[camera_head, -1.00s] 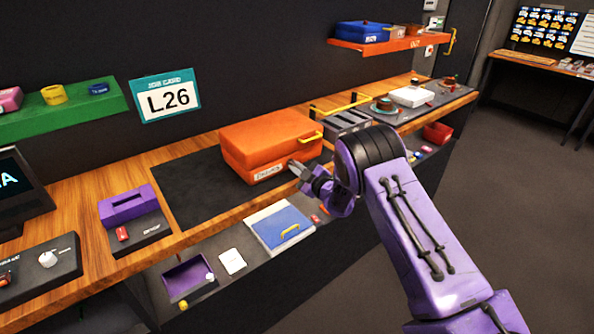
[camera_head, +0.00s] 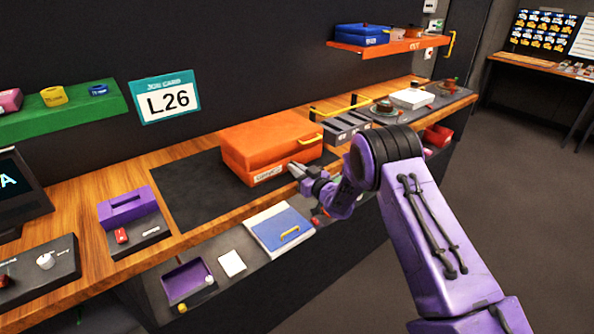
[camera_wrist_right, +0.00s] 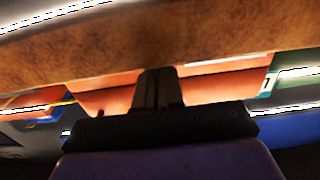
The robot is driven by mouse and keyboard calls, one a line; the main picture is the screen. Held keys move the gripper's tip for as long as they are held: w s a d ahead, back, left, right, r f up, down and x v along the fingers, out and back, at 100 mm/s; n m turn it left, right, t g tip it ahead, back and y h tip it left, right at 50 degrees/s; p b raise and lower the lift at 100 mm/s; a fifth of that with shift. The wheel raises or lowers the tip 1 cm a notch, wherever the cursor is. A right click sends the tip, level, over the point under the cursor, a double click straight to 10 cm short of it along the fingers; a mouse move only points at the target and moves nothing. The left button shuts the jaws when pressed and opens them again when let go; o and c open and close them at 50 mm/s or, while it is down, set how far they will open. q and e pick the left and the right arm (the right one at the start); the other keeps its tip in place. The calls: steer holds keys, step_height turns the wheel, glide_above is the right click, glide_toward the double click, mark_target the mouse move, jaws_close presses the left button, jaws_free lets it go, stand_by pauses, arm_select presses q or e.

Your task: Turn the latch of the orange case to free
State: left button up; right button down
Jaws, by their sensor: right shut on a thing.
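The orange case (camera_head: 268,145) lies closed on the dark mat of the wooden counter, with a white label on its front and a yellow handle (camera_head: 310,140) at its right. My right gripper (camera_head: 294,170) is at the case's front face, just right of the label. It is shut on a small part there, which appears to be the latch; the fingers hide it, so its angle cannot be told. In the right wrist view the closed fingers (camera_wrist_right: 157,90) stand in front of the orange case (camera_wrist_right: 105,100). My left gripper is not in view.
A purple holder (camera_head: 126,207) is at the left. The dark mat (camera_head: 195,185) is bare left of the case.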

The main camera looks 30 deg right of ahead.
stand_by(0.3)
steer(key=c, duration=1.5)
jaws_free()
steer(key=shift+c, duration=0.2)
steer(key=shift+s+f, duration=0.1)
steer(key=shift+s, duration=0.3)
steer(key=s+b, duration=0.2)
steer(key=s, duration=0.7)
steer(key=shift+s+d, duration=0.35)
steer(key=shift+d, duration=0.1)
